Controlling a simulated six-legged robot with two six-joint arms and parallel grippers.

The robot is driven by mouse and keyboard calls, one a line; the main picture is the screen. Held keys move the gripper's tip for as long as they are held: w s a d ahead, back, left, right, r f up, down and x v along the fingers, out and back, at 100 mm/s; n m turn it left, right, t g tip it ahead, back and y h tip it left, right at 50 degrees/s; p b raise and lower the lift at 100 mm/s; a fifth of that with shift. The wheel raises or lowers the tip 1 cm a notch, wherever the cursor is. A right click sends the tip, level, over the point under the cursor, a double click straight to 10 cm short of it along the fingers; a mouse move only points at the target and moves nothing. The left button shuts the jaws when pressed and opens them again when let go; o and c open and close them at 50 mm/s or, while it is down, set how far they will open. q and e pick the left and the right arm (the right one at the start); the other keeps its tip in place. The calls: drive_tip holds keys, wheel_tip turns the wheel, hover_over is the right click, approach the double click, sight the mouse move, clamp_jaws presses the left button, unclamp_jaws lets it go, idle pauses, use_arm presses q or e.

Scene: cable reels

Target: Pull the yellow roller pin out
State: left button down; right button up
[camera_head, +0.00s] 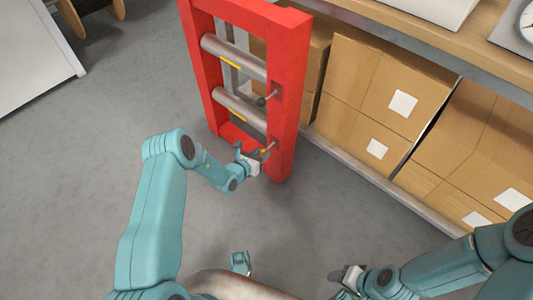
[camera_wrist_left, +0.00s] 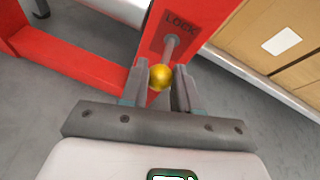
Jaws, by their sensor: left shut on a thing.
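The yellow roller pin (camera_wrist_left: 160,77) shows as a round yellow knob in the left wrist view. Its grey rod runs from the knob to a hole in a red plate marked LOCK. My left gripper (camera_wrist_left: 160,88) is shut on the knob, one finger on each side. In the head view, my left gripper (camera_head: 260,156) is at the lower part of the red frame (camera_head: 285,90), just in front of its right post. There, the fingers mostly hide the knob. My right gripper (camera_head: 347,279) is low in the head view, away from the frame; its jaw opening is unclear.
A second pin with a dark knob (camera_head: 262,101) sits higher on the same post. Two grey rollers (camera_head: 232,58) with yellow marks span the frame. Cardboard boxes (camera_head: 375,95) fill a shelf to the right, close behind the frame.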

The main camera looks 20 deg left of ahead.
use_arm(q)
drive_tip(key=shift+s+f, duration=0.1)
drive_tip(key=shift+s, duration=0.1)
drive_tip(key=shift+a, duration=0.1)
drive_tip(key=c, duration=1.1)
unclamp_jaws()
drive_tip(key=shift+o, duration=1.3)
drive_tip(key=p+v, duration=0.6)
drive_tip(key=v, duration=1)
